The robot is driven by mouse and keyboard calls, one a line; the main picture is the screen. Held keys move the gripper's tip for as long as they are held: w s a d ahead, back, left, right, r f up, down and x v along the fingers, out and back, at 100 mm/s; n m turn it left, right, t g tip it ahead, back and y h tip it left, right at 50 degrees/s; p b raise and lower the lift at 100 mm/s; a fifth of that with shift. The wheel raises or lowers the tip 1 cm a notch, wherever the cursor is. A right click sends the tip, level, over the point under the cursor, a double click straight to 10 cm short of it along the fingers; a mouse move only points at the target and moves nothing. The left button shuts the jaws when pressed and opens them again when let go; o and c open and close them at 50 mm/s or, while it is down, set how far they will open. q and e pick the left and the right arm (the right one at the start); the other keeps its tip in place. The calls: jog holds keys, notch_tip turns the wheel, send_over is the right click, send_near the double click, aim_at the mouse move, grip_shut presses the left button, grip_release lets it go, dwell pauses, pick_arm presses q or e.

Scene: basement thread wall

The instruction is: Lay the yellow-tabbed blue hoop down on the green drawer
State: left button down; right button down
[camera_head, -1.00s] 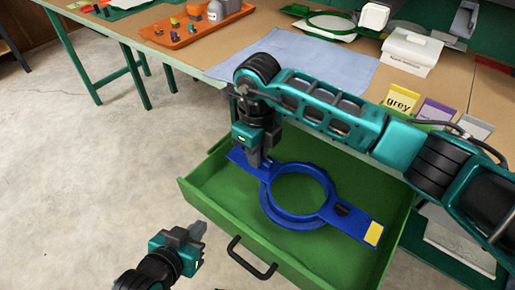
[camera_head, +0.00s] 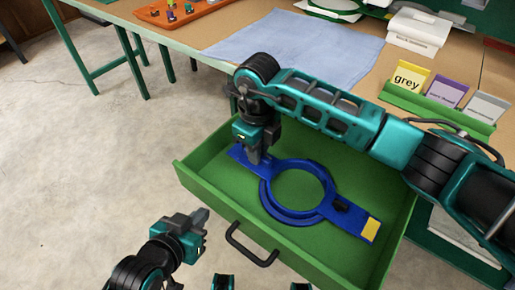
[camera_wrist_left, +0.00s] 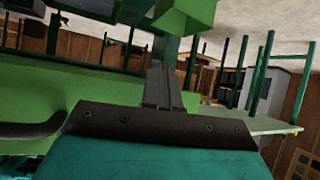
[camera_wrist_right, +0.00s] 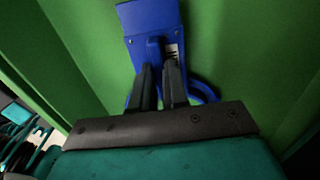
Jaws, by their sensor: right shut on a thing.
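The blue hoop (camera_head: 269,208) is a flat ring with a bar on each side; the yellow tab (camera_head: 371,229) is on its right end. It lies roughly flat within the outline of the open green drawer (camera_head: 207,185); I cannot tell whether it touches the drawer floor. My right gripper (camera_head: 262,157) points down and is shut on the hoop's left bar, also seen in the right wrist view (camera_wrist_right: 155,55). My left gripper (camera_head: 203,216) is outside the drawer's front left side, empty, with its fingers together in the left wrist view (camera_wrist_left: 163,85).
The drawer's black handle (camera_head: 250,246) sticks out in front. Open concrete floor is to the left.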

pick_arm(q)
jog(key=shift+f, duration=0.2)
pick_arm(e)
jog(key=shift+f, duration=0.2)
jog(key=c, duration=1.1)
grip_release()
pick_arm(q)
jog(key=shift+s, duration=0.1)
pick_arm(e)
jog(key=shift+o, duration=0.2)
pick_arm(q)
jog(key=p, duration=0.1)
jog(key=r+p, duration=0.1)
jog(key=shift+s+a+r+p, duration=0.2)
jog(key=shift+a+r+p, duration=0.1)
jog(key=shift+a, duration=0.1)
pick_arm(e)
notch_tip(320, 180, up, 13)
pick_arm(q)
jog(key=shift+s+f, duration=0.1)
